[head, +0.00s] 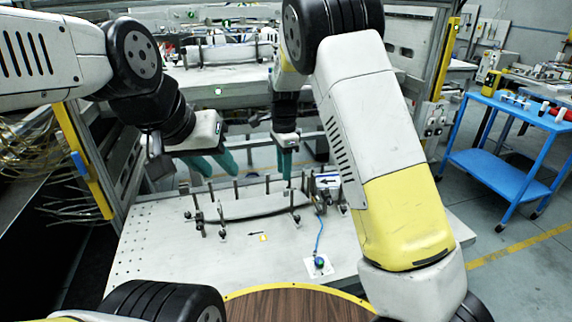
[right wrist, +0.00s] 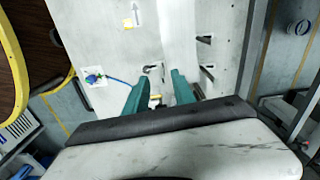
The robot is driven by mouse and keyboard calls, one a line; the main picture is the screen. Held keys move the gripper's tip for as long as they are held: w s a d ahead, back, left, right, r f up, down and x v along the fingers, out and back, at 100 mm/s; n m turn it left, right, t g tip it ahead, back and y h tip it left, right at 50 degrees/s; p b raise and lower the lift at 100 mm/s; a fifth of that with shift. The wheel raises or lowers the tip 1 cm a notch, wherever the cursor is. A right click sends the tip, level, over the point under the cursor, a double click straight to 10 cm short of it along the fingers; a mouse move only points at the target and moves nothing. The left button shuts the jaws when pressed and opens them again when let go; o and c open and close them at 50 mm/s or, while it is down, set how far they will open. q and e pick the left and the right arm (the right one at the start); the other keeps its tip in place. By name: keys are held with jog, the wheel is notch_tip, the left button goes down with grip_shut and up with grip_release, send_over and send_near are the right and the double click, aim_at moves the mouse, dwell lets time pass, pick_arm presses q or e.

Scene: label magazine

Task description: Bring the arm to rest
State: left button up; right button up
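My left gripper (head: 214,168) hangs above the back left of the white table in the head view, its two teal fingers spread apart with nothing seen between them. My right gripper (head: 286,165) points down above the back of the post fixture (head: 245,207); its fingers overlap in the head view. In the right wrist view my right gripper (right wrist: 162,82) shows two teal fingers apart, with no object clearly held. The fixture has several dark upright posts around a pale curved strip. Whether the right fingertips touch the fixture cannot be told.
The white table (head: 160,262) is mostly bare in front and at left. A blue cable (head: 319,235) runs to a small round part on a white plate (head: 318,266). A small yellow label (head: 263,238) lies at the front. A blue cart (head: 505,170) stands at right.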

jog(key=s+d+r+n+t+y, duration=0.1)
jog(key=s+d+r+n, duration=0.2)
jog(key=s+d+r, duration=0.3)
jog(key=s+d+r+n+t+y, duration=0.1)
jog(key=s+d+r+n+y, duration=0.15)
jog(key=s+d+r, duration=0.45)
jog(key=s+d+r+n+t, duration=0.2)
jog(key=s+n, duration=0.2)
jog(key=s, duration=0.3)
jog(key=s+d+r+n+t+h, duration=0.1)
jog(key=s+d+r+n+t, duration=0.1)
jog(key=s, duration=0.5)
jog(key=shift+s+d+r+n, duration=0.4)
jog(key=shift+r+n, duration=0.2)
jog(key=shift+n, duration=0.55)
jog(key=shift+w, duration=0.1)
